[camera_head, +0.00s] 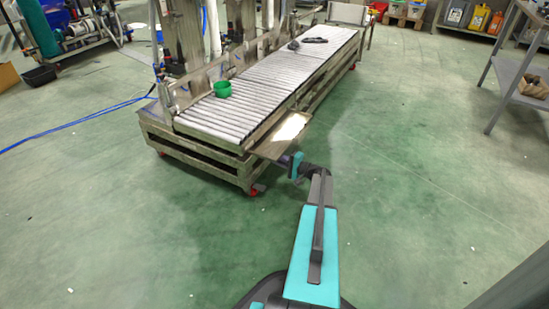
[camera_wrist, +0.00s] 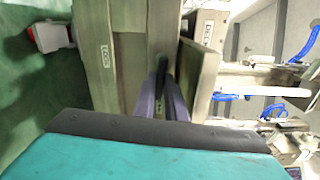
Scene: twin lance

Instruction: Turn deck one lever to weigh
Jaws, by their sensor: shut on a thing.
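My gripper (camera_wrist: 163,100) shows in the wrist view as two dark purple fingers, close together around a narrow dark piece, likely the deck one lever (camera_wrist: 162,68). Most of that piece is hidden between the fingers. It stands in front of a grey-green panel with a small label (camera_wrist: 105,55) at left, whose text I cannot read surely. A plate to the right carries a label starting "DEC" (camera_wrist: 208,32). In the head view my arm reaches to the near right corner of the roller deck (camera_head: 215,122), and the lever cannot be made out there.
A green cup (camera_head: 222,89) stands on the rollers, with dark items (camera_head: 314,40) farther back. A flat metal plate (camera_head: 277,138) juts from the deck's near side. A grey shelf (camera_head: 508,85) stands at right. The green floor between is clear.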

